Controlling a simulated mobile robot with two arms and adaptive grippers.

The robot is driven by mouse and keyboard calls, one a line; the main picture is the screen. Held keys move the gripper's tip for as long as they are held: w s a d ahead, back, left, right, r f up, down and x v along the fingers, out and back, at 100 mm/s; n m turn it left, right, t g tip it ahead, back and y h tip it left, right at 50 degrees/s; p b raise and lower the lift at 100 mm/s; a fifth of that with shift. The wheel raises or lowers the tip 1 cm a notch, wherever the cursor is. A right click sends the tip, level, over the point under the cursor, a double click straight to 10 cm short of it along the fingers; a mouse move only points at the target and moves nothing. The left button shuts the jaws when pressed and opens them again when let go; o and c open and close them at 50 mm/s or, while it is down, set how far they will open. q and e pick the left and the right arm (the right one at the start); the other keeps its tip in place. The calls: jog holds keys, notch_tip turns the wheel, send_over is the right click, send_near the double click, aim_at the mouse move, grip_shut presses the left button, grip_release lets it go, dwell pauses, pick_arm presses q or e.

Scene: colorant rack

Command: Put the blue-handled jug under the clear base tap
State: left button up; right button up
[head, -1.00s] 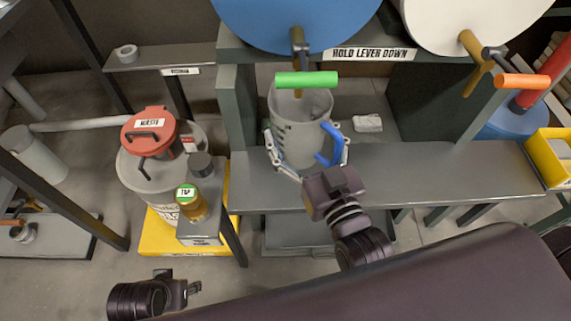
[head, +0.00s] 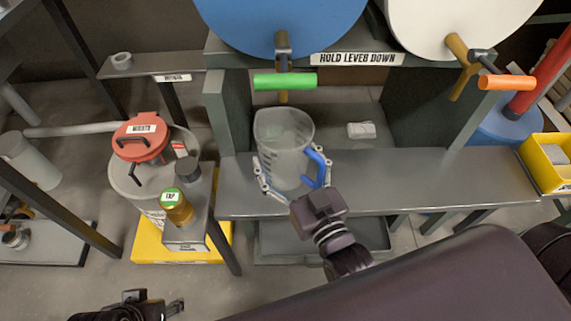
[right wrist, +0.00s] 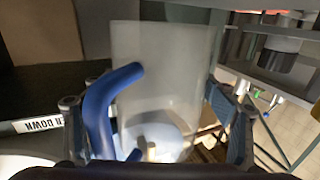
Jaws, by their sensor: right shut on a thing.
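The translucent grey jug (head: 283,150) with a blue handle (head: 316,167) is over the front bench, just in front of the green-levered tap (head: 283,82) of the blue drum. My right gripper (head: 289,178) is shut on the jug, its fingers around the body on either side. The right wrist view shows the jug (right wrist: 165,70) between the fingers, with the handle (right wrist: 102,112) nearer the left finger. An orange-levered tap (head: 480,72) is on the white drum at right. No label marks either tap as clear base. My left gripper (head: 175,307) is empty at lower left; its opening is unclear.
The grey bench (head: 420,185) has free room right of the jug. A small pale block (head: 361,130) lies behind it. Dark upright panels flank the bay below the blue drum. A red-lidded waste drum (head: 140,140) and amber bottle (head: 177,208) stand left; a yellow bin (head: 545,165) stands right.

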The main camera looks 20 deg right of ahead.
jog(key=shift+f+b, duration=0.3)
jog(key=shift+f, duration=1)
jog(key=shift+f, duration=0.15)
jog(key=o, duration=1.2)
jog(key=shift+s, duration=0.1)
jog(key=s+d+p, duration=0.1)
jog(key=s, duration=1)
jog(key=shift+s+d, duration=0.2)
jog(key=shift+s, duration=0.2)
